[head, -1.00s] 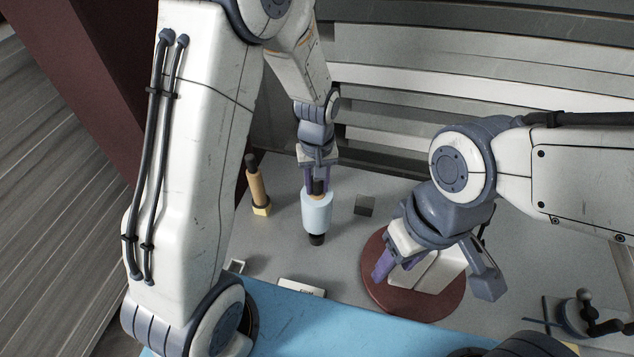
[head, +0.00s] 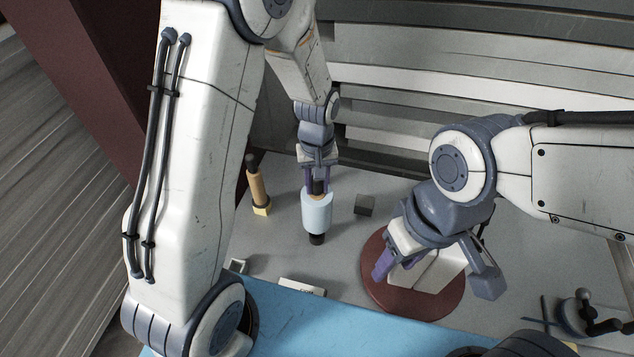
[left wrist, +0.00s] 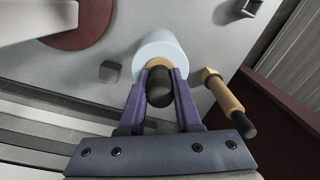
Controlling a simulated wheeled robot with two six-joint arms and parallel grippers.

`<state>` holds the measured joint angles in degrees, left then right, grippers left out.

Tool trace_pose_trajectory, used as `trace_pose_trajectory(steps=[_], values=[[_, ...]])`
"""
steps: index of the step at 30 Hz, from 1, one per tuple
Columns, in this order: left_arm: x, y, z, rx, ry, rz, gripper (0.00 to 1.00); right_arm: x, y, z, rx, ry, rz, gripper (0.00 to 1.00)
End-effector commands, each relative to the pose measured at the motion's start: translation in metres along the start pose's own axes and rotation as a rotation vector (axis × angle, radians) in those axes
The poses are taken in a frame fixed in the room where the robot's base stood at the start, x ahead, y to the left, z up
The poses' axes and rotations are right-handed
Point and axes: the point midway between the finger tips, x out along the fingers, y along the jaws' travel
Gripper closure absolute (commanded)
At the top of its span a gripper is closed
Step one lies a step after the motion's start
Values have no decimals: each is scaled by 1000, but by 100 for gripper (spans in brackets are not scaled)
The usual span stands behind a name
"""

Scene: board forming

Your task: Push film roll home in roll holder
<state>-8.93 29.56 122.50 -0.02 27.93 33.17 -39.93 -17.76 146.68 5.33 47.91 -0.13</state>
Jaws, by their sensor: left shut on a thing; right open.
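A light-blue film roll (head: 317,216) with a tan core and dark ends stands roughly upright on the grey tabletop, or just above it; I cannot tell which. My left gripper (head: 317,186) is shut on the core at its upper end. In the left wrist view the purple fingers (left wrist: 160,76) close around the dark end, with the pale roll (left wrist: 160,50) beyond. I cannot make out a roll holder for certain; the roll hides what is under it. My right gripper (head: 434,274) is open around a white block (head: 428,270) on a brown disc.
A tan roller with a dark end (head: 257,187) stands on a yellow base left of the film roll. A small dark block (head: 365,204) lies to its right. A small grey bracket (head: 238,265) and a white labelled piece (head: 301,287) lie nearer, by the blue mat (head: 300,320).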

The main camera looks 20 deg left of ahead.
Motion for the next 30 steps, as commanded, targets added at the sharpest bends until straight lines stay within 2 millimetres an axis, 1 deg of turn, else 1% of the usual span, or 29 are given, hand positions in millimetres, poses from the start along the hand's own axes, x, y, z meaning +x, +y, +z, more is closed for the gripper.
trace_pose_trajectory(steps=[20, 30], values=[[0, 0, 0, 0, 1, 1, 100, -2, 0, 0, 0, 0, 0, 50], [6, 0, 0, 0, 1, 1, 100, 4, 0, 0, 0, 0, 0, 50]])
